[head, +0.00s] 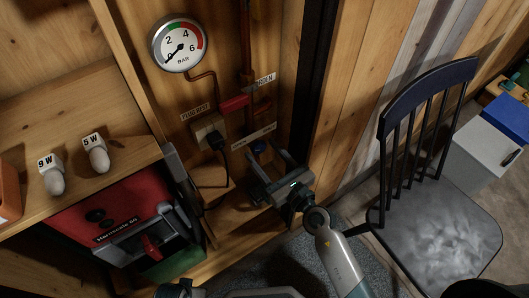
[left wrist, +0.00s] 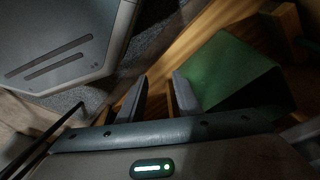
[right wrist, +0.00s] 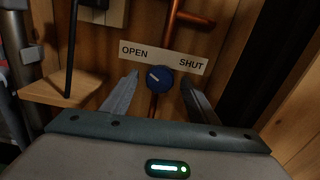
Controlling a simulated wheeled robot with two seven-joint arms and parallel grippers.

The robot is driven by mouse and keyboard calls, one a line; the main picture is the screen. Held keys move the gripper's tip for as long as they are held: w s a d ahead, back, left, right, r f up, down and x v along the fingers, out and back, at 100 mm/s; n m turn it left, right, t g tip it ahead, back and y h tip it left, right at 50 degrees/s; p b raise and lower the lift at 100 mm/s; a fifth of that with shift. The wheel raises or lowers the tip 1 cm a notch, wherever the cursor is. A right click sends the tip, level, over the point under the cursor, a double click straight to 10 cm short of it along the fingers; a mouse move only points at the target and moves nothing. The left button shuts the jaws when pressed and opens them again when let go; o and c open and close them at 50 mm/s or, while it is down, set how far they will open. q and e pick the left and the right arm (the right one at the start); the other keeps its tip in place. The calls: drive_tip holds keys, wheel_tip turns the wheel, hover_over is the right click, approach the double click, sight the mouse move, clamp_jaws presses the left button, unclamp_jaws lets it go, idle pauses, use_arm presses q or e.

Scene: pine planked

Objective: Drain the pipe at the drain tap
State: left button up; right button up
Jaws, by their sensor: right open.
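The drain tap's blue knob (head: 259,147) sits on a copper pipe against the wood wall. In the right wrist view the knob (right wrist: 159,79) sits under an OPEN/SHUT label (right wrist: 163,57). Its white mark slants up and left, toward the OPEN side. My right gripper (head: 275,172) is open in front of the knob, with one finger to each side in the right wrist view; I cannot tell whether they touch it. The round pressure gauge (head: 178,43) has its needle near 0. My left gripper (left wrist: 160,90) has its fingers apart with nothing between them, near a green object (left wrist: 238,72).
A red lever (head: 234,103) is on the pipe above the tap. A black plug (head: 214,139) and cable hang to its left. A dark chair (head: 437,215) stands at the right.

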drive_tip(key=c, duration=1)
drive_tip(key=shift+c, duration=0.2)
